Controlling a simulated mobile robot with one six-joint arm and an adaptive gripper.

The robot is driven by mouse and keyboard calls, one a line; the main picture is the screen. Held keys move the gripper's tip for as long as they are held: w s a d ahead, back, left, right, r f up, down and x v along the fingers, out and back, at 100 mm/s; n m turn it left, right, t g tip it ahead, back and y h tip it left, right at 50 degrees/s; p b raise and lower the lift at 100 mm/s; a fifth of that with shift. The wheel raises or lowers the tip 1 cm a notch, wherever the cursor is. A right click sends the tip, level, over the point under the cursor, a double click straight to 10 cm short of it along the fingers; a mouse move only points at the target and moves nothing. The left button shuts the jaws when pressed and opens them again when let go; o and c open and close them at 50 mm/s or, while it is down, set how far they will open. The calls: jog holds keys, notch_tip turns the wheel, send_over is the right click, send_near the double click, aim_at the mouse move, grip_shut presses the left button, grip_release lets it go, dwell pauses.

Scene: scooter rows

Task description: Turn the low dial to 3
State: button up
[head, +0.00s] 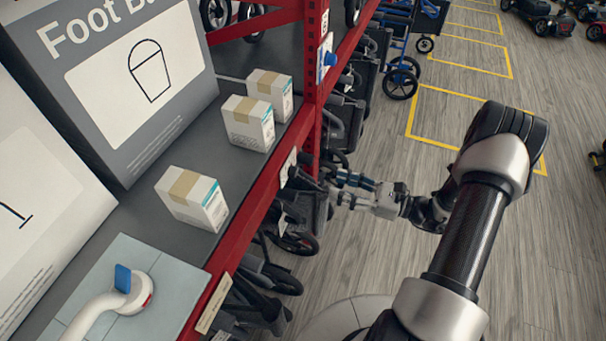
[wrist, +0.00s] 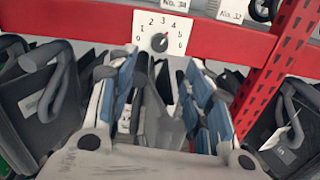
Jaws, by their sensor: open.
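The low dial is a dark round knob (wrist: 159,42) on a white plate marked 0 to 6, fixed to the red shelf beam. A small mark on the knob appears to point up and right, around 3 or 4; it is too small to be sure. In the head view the low dial's plate (head: 288,167) is seen edge-on at the beam, and its knob is not clear. My gripper (wrist: 160,85) is open and empty, with its fingers either side of the view below the dial. In the head view my gripper (head: 333,188) is just right of the plate, apart from it.
Another dial with a blue knob (head: 329,59) is higher on the red post (head: 316,90). White cartons (head: 195,198) stand on the grey shelf. Folded walkers and wheels (head: 300,240) crowd below the beam, close around my gripper.

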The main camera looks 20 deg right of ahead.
aim_at(297, 173)
jog(key=b+x, duration=0.1)
jog(key=x, duration=1)
jog(key=shift+w+a, duration=0.1)
jog(key=shift+a, duration=0.1)
jog(key=shift+c, duration=0.2)
jog(key=c, duration=1)
jog(key=n+b, duration=0.2)
jog(key=n, duration=0.1)
jog(key=shift+f, duration=0.1)
jog(key=shift+n+b, duration=0.75)
jog(key=shift+n, duration=0.55)
